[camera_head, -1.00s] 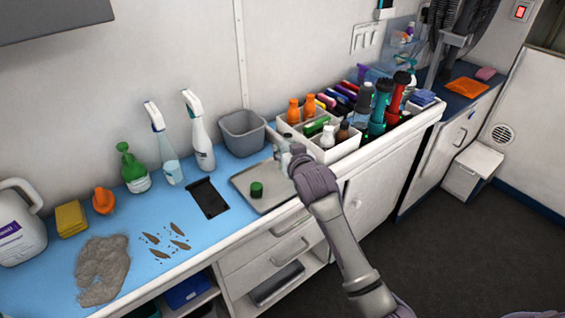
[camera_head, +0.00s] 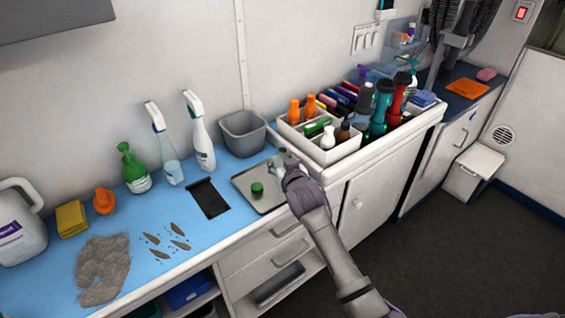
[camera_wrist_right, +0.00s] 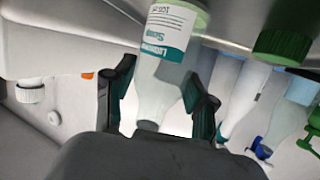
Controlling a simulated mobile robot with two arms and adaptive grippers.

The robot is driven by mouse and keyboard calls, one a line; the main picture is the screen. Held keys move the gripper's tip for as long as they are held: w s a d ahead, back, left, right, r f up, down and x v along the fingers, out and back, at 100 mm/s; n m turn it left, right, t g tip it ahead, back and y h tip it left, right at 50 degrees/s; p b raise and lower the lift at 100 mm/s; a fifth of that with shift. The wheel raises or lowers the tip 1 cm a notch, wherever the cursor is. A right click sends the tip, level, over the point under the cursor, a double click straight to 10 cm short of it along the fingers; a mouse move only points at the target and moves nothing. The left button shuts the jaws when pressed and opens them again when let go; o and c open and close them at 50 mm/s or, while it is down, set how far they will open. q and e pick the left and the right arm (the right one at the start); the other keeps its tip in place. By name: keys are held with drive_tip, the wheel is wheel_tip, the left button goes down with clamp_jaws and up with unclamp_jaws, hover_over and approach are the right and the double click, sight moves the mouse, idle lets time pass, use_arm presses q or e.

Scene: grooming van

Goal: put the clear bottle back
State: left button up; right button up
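The clear bottle (camera_wrist_right: 165,75), with a white and teal label, lies between the fingers of my right gripper (camera_wrist_right: 160,85) in the right wrist view, its narrow end toward the palm. Both fingertips appear to press on its sides. In the head view my right gripper (camera_head: 284,166) is over the right part of the grey tray (camera_head: 248,183), and hides most of the bottle. I cannot tell whether the bottle touches the tray. My left gripper is not in view.
A green-capped item (camera_head: 257,189) stands on the tray. The white caddy (camera_head: 337,153) right of it holds several bottles. A grey bin (camera_head: 243,133) stands behind. Spray bottles (camera_head: 201,135) and a black plate (camera_head: 208,198) are to the left.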

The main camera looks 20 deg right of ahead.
drive_tip(key=shift+o, duration=1)
drive_tip(key=shift+r, duration=0.2)
drive_tip(key=v, duration=1.2)
